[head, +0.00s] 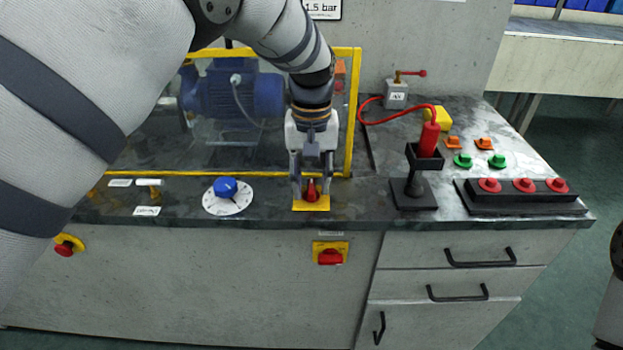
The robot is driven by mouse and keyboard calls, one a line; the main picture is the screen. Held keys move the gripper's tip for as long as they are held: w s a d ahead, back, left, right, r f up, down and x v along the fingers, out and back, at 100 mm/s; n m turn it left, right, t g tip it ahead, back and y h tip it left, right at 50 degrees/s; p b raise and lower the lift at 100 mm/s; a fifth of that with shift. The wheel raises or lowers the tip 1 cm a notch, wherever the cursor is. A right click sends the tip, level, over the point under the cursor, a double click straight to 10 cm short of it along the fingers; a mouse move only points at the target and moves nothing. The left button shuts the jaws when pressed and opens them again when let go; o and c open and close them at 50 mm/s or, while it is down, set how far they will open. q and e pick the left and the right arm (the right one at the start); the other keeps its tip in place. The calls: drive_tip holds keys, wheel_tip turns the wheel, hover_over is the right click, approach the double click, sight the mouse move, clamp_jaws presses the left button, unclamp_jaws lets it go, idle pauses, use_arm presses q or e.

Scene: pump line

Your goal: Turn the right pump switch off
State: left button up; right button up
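A red switch knob (312,192) stands on a yellow plate (311,206) at the front of the counter. My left gripper (312,190) points down over it, with one finger on each side of the knob. The fingers look apart from the knob, and they hide part of its surroundings. A second red switch (330,257) on a yellow plate sits on the cabinet front just below. I cannot tell from the picture which one is the right pump switch. My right gripper is not in view; only parts of my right arm show at the right edge.
A yellow-framed guard (349,120) encloses a blue pump motor (235,92) behind the gripper. A blue dial (226,188) is to the left. A black holder (414,195) with a red handheld device (428,140) and a red button box (524,190) are to the right.

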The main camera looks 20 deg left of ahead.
sight(311, 185)
use_arm(q)
wheel_tip(311, 185, up, 12)
idle(0.5)
